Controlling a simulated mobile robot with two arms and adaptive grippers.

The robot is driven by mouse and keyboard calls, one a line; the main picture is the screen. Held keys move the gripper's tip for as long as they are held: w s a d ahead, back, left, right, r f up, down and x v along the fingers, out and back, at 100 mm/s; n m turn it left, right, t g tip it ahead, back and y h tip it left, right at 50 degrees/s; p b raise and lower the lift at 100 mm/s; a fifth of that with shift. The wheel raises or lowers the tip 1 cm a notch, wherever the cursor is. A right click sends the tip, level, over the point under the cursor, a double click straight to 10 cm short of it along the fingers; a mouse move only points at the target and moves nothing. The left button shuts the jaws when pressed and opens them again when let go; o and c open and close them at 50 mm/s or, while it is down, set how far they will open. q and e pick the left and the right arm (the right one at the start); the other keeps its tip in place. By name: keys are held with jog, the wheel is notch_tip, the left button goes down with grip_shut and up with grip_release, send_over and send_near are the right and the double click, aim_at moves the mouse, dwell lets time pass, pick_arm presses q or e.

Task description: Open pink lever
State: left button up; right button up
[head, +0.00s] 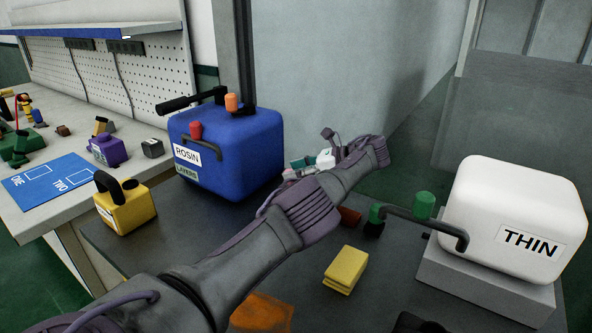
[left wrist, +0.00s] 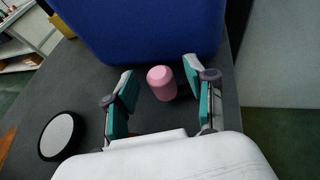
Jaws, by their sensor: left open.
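The pink lever's rounded knob (left wrist: 161,83) shows in the left wrist view, in front of the blue ROSIN container (left wrist: 150,30). My left gripper (left wrist: 158,76) is open, with one teal-padded finger on each side of the knob and visible gaps between. In the head view my left arm reaches across the dark table, and the left gripper (head: 308,162) is beside the blue ROSIN container (head: 250,140). A small pinkish patch, likely the knob (head: 290,174), shows there, mostly hidden by my arm. The rest of the lever is hidden. My right gripper is not in view.
A white THIN container (head: 480,225) with a green-knobbed lever stands at right. Yellow sponges (head: 345,270) lie on the dark table. A small yellow container (head: 125,212) is at left. A round white-topped object (left wrist: 61,136) lies left of the gripper.

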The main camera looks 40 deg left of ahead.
pick_arm(q)
notch_tip(320, 180, up, 10)
dwell(0.6)
